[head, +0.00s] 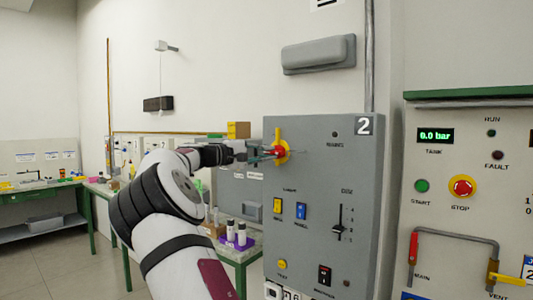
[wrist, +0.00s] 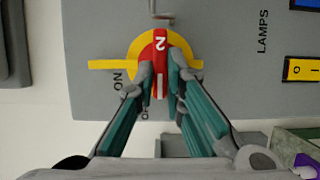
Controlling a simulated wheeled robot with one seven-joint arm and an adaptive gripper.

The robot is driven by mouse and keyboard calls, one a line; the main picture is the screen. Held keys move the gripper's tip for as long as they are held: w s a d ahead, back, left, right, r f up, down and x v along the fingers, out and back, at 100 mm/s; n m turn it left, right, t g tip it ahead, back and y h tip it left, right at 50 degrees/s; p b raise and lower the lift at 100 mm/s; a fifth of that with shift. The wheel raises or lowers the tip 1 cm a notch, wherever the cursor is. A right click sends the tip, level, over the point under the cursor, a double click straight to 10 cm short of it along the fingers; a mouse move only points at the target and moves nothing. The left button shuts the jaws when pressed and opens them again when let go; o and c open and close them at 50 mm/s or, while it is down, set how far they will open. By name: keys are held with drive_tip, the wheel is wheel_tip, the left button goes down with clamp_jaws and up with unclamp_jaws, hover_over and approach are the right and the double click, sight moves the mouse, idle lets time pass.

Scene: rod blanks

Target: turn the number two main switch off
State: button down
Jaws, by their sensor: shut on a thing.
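The number two main switch has a red handle (wrist: 160,62) marked with a white 2, on a yellow round plate (wrist: 141,45) with a yellow bar. It also shows in the head view as a red knob (head: 282,152) on the grey cabinet (head: 330,140) labelled 2. My gripper (wrist: 160,85) is shut on the red handle, one finger on each side. The handle's long side runs up and down in the wrist view, across the yellow bar. An ON label (wrist: 118,80) is beside the plate. Another label below is mostly hidden by a finger.
A panel with a stop button (head: 462,187) stands at right. A bench with bottles (head: 236,234) is behind my arm.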

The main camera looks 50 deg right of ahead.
drive_tip(key=shift+f, duration=0.1)
idle(0.4)
drive_tip(key=c, duration=1.7)
unclamp_jaws()
drive_tip(key=shift+o, duration=0.2)
drive_tip(key=v, duration=1.2)
